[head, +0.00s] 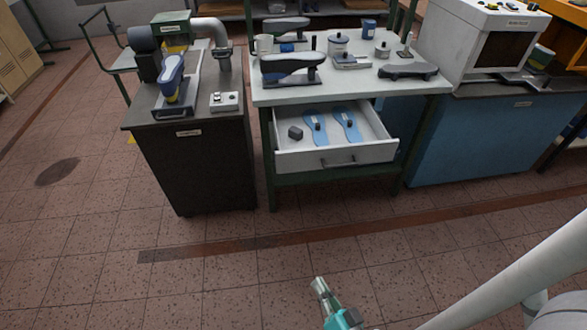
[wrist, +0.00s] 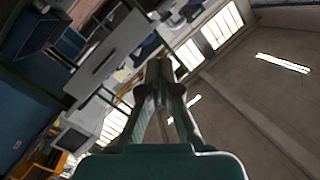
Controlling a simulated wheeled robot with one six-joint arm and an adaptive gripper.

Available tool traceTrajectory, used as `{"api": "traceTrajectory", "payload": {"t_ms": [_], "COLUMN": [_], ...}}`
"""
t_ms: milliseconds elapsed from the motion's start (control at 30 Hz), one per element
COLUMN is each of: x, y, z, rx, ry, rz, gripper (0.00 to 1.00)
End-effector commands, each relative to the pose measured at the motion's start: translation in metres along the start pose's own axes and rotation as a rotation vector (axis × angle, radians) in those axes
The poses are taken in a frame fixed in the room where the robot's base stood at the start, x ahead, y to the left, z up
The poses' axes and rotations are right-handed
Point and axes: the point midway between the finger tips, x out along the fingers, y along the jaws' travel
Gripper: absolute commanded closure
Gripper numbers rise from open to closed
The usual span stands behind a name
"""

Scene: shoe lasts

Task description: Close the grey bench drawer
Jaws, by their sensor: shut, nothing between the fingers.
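The grey bench drawer (head: 300,160) is pulled open under the workbench (head: 345,90) in the head view. Its front has a dark bar handle (head: 338,162). Inside lie two blue sole-shaped pieces (head: 333,127) with small dark knobs and a small dark block (head: 296,132). My gripper (head: 318,284) is low in the head view, in front of the bench and well apart from the drawer. It is shut and empty. In the tilted wrist view my gripper (wrist: 158,68) points up the middle, and a pale panel that looks like the drawer front (wrist: 108,55) is left of it.
Shoe lasts (head: 290,66), tins and a mug stand on the bench top. A dark cabinet (head: 195,165) with a machine stands left of it. A blue cabinet (head: 475,140) with a white oven (head: 490,45) stands right. The tiled floor (head: 230,285) before the bench is clear.

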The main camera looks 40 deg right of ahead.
Motion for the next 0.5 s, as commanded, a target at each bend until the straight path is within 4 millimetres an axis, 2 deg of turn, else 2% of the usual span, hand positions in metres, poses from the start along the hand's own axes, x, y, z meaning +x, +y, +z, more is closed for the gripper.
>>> {"api": "traceTrajectory", "payload": {"t_ms": [33,500], "x": [0.016,0.147], "y": [0.004,0.04], "z": [0.0,-0.011], "rx": [0.046,0.488], "ry": [0.023,0.189], "rz": [0.006,0.057], "gripper": [1.0,1.0]}}
